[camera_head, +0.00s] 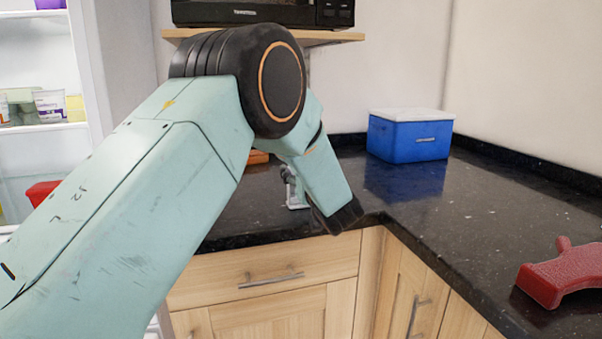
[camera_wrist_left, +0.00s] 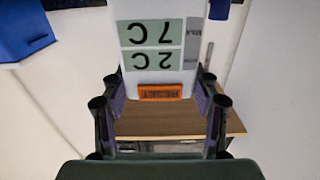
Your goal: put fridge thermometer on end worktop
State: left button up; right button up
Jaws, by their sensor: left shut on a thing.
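The fridge thermometer (camera_wrist_left: 158,45) is a white block with two display panels reading 2 C and 7 C and an orange RESET button, upside down in the left wrist view. My left gripper (camera_wrist_left: 160,90) is shut on it, with a finger on each side. In the head view my left arm hides much of the gripper (camera_head: 290,178), and a small pale part of the thermometer (camera_head: 297,198) shows near the front edge of the black granite worktop (camera_head: 238,210). I cannot tell whether it touches the worktop. My right gripper is not in view.
A blue box with a white lid (camera_head: 408,138) stands in the back corner. A red object (camera_head: 562,275) lies on the right worktop. A microwave (camera_head: 262,12) sits on a wooden shelf (camera_head: 335,37) above. Open fridge shelves (camera_head: 40,127) are at left. The right worktop's middle is clear.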

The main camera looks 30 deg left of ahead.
pick_arm(q)
jog(key=o, duration=1.1)
jog(key=shift+s+d+r, duration=0.1)
jog(key=shift+c, duration=0.2)
jog(key=shift+o, duration=0.5)
jog(key=shift+s+d, duration=0.15)
jog(key=shift+d, duration=0.15)
jog(key=p+v, duration=0.2)
jog(key=v, duration=0.9)
